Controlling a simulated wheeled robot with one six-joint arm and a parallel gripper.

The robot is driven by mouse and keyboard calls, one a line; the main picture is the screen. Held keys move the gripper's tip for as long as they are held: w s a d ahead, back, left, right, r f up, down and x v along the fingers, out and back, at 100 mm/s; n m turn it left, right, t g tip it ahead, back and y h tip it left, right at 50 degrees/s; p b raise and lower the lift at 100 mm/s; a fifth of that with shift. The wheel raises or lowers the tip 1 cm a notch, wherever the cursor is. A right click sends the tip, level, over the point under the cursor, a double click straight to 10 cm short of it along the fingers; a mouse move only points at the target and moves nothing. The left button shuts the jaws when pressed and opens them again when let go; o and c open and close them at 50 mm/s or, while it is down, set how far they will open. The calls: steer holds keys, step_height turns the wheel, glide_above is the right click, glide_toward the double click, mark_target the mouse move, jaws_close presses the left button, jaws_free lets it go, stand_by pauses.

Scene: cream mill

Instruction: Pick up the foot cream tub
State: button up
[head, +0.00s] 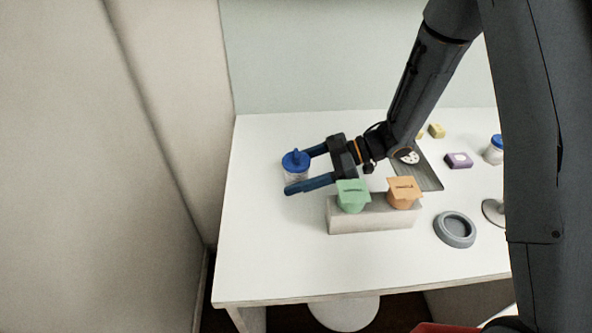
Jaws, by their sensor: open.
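A small tub with a blue lid and a pale body (296,163) stands upright on the white table at the left; it may be the foot cream tub, but I cannot read a label. My gripper (292,171) is open, with its two blue fingers pointing left, one on the far side and one on the near side of this tub. I cannot tell whether either finger touches it. Another blue-lidded pale tub (494,150) stands at the right, partly hidden behind my arm.
A pale block (370,217) holding a green container (352,195) and an orange container (403,192) stands just in front of my gripper. A grey round dish (454,230), purple box (458,160), yellow block (437,131) and dark tray (425,172) lie rightward. The table's front left is clear.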

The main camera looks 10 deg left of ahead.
steer(key=shift+a+f, duration=0.1)
steer(key=shift+a, duration=0.1)
steer(key=c, duration=1.4)
step_height(320, 180, up, 10)
steer(key=shift+b, duration=1.1)
